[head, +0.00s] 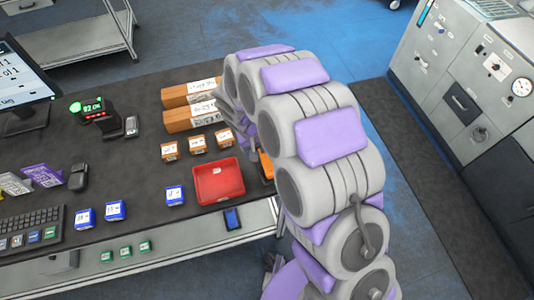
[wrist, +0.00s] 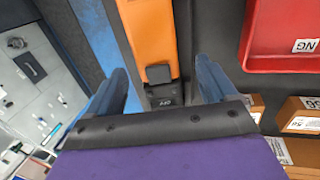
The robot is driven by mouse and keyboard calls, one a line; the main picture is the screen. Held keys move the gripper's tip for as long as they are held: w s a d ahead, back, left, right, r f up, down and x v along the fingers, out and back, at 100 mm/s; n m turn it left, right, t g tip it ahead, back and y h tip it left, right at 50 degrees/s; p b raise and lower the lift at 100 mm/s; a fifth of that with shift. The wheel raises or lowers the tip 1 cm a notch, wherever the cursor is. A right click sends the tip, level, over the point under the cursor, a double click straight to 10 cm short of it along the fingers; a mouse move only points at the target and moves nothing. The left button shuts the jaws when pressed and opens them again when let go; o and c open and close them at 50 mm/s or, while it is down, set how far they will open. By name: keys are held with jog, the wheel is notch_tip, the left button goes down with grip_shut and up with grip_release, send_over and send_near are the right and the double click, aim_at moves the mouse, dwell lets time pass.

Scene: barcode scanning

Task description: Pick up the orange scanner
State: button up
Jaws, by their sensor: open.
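The orange scanner (wrist: 148,35) shows in the wrist view at top centre, with a dark grey button-like part (wrist: 158,74) at its near end. In the head view only a strip of the orange scanner (head: 266,166) shows beside the red tray, with my arm hiding the rest. My gripper (wrist: 160,78) is open, its two blue fingers standing apart on the left and right of the scanner's near end. I cannot tell whether either finger touches it.
A red tray (head: 200,193) lies just left of the scanner. Small orange-brown boxes (head: 197,143) and long cartons (head: 190,93) stand behind it. Blue boxes (head: 175,196), a keyboard (head: 32,230) and a monitor (head: 20,85) are further left. The table's right edge is close to the scanner.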

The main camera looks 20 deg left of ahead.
jog(key=shift+w+a+f, duration=0.1)
jog(key=shift+a+f, duration=0.1)
jog(key=shift+f, duration=0.35)
jog(key=shift+w+a+f, duration=0.1)
jog(key=shift+a+f, duration=0.05)
jog(key=shift+f, duration=0.4)
jog(key=shift+d+r, duration=0.15)
jog(key=shift+d, duration=1.05)
jog(key=shift+c, duration=2.1)
jog(key=shift+a, duration=0.85)
jog(key=c, duration=0.4)
jog(key=shift+d, duration=0.45)
jog(key=c, duration=0.5)
jog(key=shift+c, duration=0.6)
jog(key=shift+a, duration=0.1)
